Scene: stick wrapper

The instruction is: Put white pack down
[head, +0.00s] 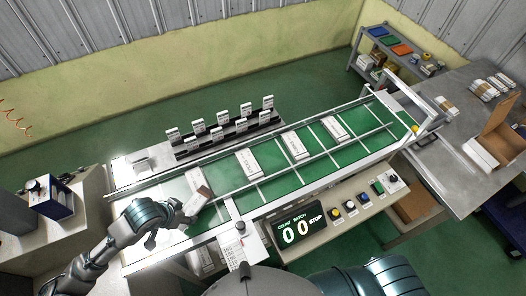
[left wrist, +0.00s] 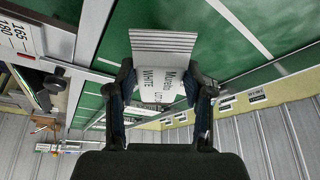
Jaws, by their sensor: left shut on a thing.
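My left gripper (head: 182,214) is over the near left end of the green conveyor (head: 220,177). It is shut on a white pack (head: 197,204), held tilted. In the left wrist view the white pack (left wrist: 160,78) sits between the two fingers of my left gripper (left wrist: 158,88), its printed face reading "WHITE" and its grey striped end pointing up in the picture. Whether the pack touches the belt cannot be told. My right gripper is not in view.
A black rack (head: 230,137) of upright label cards stands behind the conveyor. A control panel (head: 335,212) with a counter display (head: 300,229) is in front. A steel table (head: 465,130) is at right.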

